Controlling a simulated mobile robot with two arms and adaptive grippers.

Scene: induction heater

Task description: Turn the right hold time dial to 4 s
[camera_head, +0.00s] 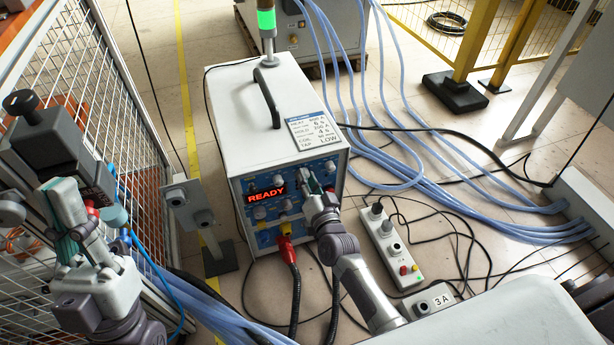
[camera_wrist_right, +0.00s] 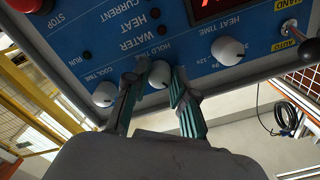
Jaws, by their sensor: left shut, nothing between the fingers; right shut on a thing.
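The heater's blue front panel carries a row of white dials. In the right wrist view the hold time dial (camera_wrist_right: 160,72) sits between the cool time dial (camera_wrist_right: 104,94) and the heat time dial (camera_wrist_right: 228,50). My right gripper (camera_wrist_right: 160,84) is shut on the hold time dial, one finger on each side. The dial's pointer and scale are too covered to read. In the head view my right gripper (camera_head: 312,184) is at the panel's right part and hides the dial. My left gripper (camera_head: 75,222) is shut and empty at the left, away from the heater.
The heater (camera_head: 235,110) has a lit READY display (camera_head: 266,196), a settings card (camera_head: 313,131) on top and a red plug (camera_head: 286,246) below. A post with boxes (camera_head: 188,205) stands left of it. A power strip (camera_head: 388,243), cables and hoses lie right.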

